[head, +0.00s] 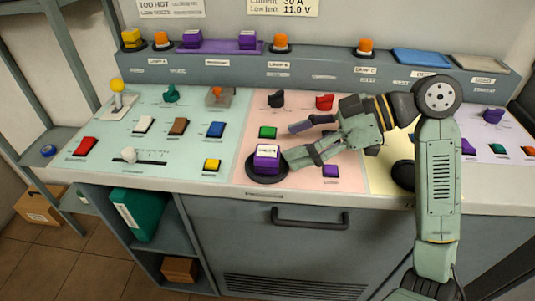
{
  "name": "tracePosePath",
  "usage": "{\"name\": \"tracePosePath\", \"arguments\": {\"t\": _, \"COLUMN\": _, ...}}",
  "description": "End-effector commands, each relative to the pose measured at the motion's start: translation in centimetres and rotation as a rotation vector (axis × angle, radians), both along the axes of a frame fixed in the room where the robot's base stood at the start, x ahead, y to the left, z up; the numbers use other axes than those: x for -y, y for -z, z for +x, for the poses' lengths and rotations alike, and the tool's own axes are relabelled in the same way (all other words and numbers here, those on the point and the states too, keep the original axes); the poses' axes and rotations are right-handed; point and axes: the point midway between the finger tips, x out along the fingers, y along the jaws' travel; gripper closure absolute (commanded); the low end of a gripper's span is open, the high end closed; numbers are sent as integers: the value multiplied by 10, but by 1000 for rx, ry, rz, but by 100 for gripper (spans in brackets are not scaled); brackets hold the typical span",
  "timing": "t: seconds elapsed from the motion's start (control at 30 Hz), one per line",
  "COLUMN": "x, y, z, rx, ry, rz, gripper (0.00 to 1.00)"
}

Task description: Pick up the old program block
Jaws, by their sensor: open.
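A purple block with a white labelled top (267,153) sits in a black round base (265,174) at the front left of the pink panel; it looks like the old program block, though its label is too small to read. Two similar purple blocks, one at the left (192,39) and one at the right (247,41), stand on a purple tray (220,47) on the back ledge. My gripper (295,144) reaches in from the right with its fingers apart and pointing left. Its fingertips are just right of the block in the base, with the lower one close to it. Whether it touches is unclear.
A green button (267,132), a black knob (276,99), a red knob (324,102) and a small purple button (330,171) surround my gripper on the pink panel. A blue tray (421,57) and a grey tray (481,62) lie at the back right.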

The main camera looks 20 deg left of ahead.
Motion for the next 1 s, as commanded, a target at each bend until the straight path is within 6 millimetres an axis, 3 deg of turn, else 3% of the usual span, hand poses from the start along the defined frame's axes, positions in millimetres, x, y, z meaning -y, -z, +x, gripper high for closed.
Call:
{"name": "tracePosePath", "arguments": {"t": 0.4, "x": -41, "y": 22, "z": -15, "rx": 0, "ry": 0, "rz": 1, "gripper": 37}}
{"name": "tracePosePath", "arguments": {"t": 0.73, "x": -47, "y": 28, "z": -17, "rx": 1, "ry": 2, "rz": 1, "gripper": 37}}
{"name": "tracePosePath", "arguments": {"t": 1.0, "x": -47, "y": 27, "z": -16, "rx": 1, "ry": 2, "rz": 1, "gripper": 55}}
